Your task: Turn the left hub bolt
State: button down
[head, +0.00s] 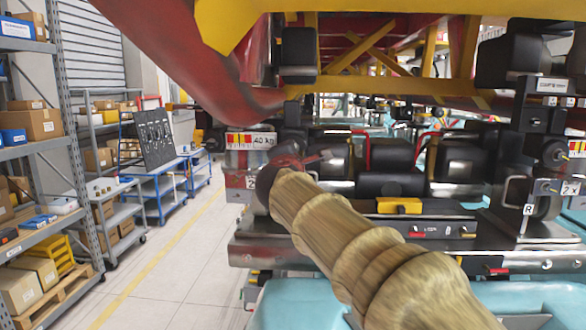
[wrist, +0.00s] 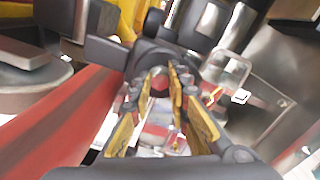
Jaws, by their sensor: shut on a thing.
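In the wrist view my gripper (wrist: 163,84) has its two yellow-and-dark fingers closed in on either side of a small dark, reddish bolt head (wrist: 159,80) at a dark round hub. The fingers are shut on this left hub bolt. How far the bolt is turned cannot be told. In the head view my tan, ribbed arm reaches forward to the left side of the train's undercarriage.
The red train body (head: 190,45) hangs low overhead. A yellow block (head: 399,206) sits on the dark crossbar right of my arm. A plate marked R (head: 528,209) stands at the right. Shelves (head: 30,140) and blue carts (head: 160,185) line the left; the floor (head: 175,255) between is clear.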

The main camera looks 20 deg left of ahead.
jog(key=m+b, duration=0.5)
jog(key=m, duration=0.2)
jog(key=f+m+b, duration=0.1)
jog(key=m+b, duration=0.5)
jog(key=m, duration=0.1)
jog(key=m+b, duration=0.5)
jog(key=m, duration=0.3)
jog(key=shift+a+f, duration=0.2)
jog(key=shift+a, duration=0.1)
jog(key=shift+m, duration=0.4)
jog(key=c, duration=2.1)
grip_release()
jog(key=o, duration=0.4)
jog(key=shift+r, duration=0.3)
jog(key=shift+s, duration=0.1)
jog(key=shift+s+d, duration=0.1)
